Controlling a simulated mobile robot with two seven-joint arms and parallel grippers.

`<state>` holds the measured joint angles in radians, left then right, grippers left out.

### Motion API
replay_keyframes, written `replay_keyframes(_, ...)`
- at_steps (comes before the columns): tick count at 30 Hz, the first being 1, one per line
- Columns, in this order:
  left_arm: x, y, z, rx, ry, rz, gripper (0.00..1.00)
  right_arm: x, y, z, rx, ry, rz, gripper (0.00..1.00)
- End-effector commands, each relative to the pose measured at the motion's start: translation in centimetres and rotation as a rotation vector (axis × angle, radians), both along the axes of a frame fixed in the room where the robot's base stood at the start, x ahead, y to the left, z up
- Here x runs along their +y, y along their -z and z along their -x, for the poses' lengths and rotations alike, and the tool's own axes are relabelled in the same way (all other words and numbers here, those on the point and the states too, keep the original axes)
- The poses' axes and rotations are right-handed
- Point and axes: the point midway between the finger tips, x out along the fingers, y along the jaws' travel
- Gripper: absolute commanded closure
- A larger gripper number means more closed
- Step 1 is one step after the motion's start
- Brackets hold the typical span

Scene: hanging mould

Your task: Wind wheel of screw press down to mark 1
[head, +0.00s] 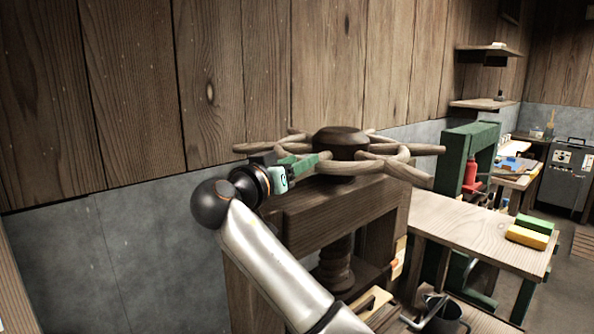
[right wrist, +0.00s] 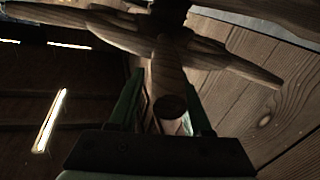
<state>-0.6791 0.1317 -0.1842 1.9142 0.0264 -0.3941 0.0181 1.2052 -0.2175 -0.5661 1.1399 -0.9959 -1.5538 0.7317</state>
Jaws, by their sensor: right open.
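The screw press wheel (head: 385,153) is wooden, with a dark round hub (head: 341,141) and several spokes ending in handles. It sits on top of the wooden press frame (head: 330,205). The wooden screw (head: 335,265) shows below the top beam. My right gripper (head: 305,166) is at the wheel's left side, with its green fingers beside a spoke handle. In the right wrist view, the open fingers (right wrist: 160,105) stand on either side of a handle's round end (right wrist: 170,107). I cannot make out mark 1. My left gripper is out of view.
A wooden table (head: 475,232) stands right of the press, with a yellow block (head: 527,237) and a green block (head: 535,224) on it. A dark metal pot (head: 444,312) is low in front. The plank wall (head: 220,80) is close behind the wheel.

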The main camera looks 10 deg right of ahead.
Motion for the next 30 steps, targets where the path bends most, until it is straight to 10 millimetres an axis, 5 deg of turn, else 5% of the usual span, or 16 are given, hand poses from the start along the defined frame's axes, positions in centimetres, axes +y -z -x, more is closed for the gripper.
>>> replay_keyframes(5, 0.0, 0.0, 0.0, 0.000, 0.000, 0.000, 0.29, 0.0, 0.5, -0.1, 0.011, 0.001, -0.001, 0.31)
replay_keyframes(16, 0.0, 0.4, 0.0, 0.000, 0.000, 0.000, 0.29, 0.8, 0.9, 0.5, 0.016, 0.000, -0.003, 0.31)
replay_keyframes(30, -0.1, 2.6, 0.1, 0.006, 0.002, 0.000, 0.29, 7.2, 0.9, 7.2, 0.015, -0.002, -0.003, 0.31)
